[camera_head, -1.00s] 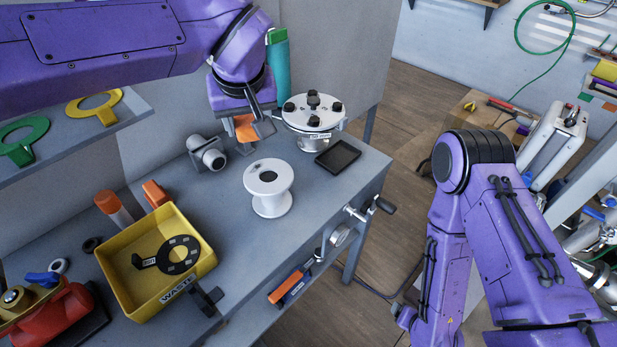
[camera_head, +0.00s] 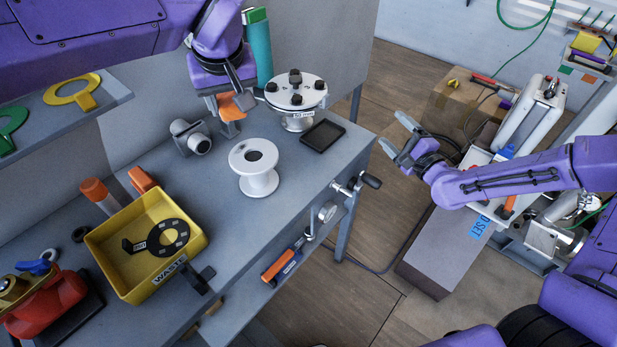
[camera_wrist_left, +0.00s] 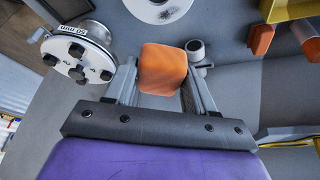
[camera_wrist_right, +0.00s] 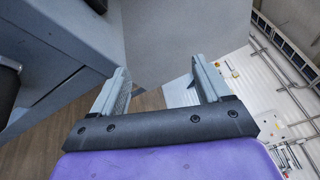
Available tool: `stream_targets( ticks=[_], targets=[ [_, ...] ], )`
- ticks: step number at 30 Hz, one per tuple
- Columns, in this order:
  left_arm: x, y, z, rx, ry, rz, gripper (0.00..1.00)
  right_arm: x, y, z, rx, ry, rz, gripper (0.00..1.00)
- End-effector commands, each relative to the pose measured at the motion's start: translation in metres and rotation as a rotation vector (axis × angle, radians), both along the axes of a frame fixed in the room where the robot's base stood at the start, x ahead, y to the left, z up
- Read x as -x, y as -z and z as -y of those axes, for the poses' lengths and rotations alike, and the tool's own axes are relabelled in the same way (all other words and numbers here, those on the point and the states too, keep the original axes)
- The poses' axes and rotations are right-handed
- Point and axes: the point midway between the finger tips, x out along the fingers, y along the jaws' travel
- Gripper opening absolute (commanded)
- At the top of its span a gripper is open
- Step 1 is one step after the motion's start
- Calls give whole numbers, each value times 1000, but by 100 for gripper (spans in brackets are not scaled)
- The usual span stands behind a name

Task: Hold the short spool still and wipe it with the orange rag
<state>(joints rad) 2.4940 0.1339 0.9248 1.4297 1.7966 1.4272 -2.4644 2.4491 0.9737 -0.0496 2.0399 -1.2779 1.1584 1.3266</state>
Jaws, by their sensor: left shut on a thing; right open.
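The short white spool (camera_head: 255,168) stands upright on the grey bench, with a dark smudge on its top flange around the hole. Part of its top flange also shows in the left wrist view (camera_wrist_left: 157,8). My left gripper (camera_head: 233,122) is shut on the orange rag (camera_wrist_left: 163,70) and holds it above the bench, behind the spool and apart from it. The rag also shows in the head view (camera_head: 230,104). My right gripper (camera_head: 402,140) is open and empty, out over the floor to the right of the bench. The right wrist view shows nothing between its fingers.
A flanged white valve part (camera_head: 296,94) and a black tray (camera_head: 322,136) stand right of the spool. A grey pipe fitting (camera_head: 191,138) lies left of it. A yellow waste bin (camera_head: 120,275) is at front left. A crank handle (camera_head: 362,182) juts from the bench's right edge.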

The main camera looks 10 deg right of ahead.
Motion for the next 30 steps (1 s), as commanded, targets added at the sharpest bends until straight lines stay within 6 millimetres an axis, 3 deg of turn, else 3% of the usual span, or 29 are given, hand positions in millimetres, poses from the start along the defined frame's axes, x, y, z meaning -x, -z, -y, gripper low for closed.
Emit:
stream_targets(
  ticks=[5, 9, 13, 16, 21, 26, 30],
  targets=[
    [0, 0, 0, 0, 0, 0, 30, 8, -13, -90, -330, -157, -95, 77],
    [0, 0, 0, 0, 0, 0, 30, 33, -12, -155, -614, -392, -268, 77],
    [0, 0, 0, 0, 0, 1, 30, 63, -9, -205, -822, -568, -475, 77],
    [0, 0, 0, 0, 0, 1, 30, 81, -8, -230, -924, -650, -609, 77],
    [0, 0, 0, 0, 0, 1, 30, 96, -7, -248, -1000, -705, -728, 77],
    [0, 0, 0, 0, 0, 1, 30, 89, -6, -264, -1006, -709, -744, 77],
    [0, 0, 0, 0, 0, 1, 30, 73, -5, -291, -1004, -709, -744, 77]
  ],
)
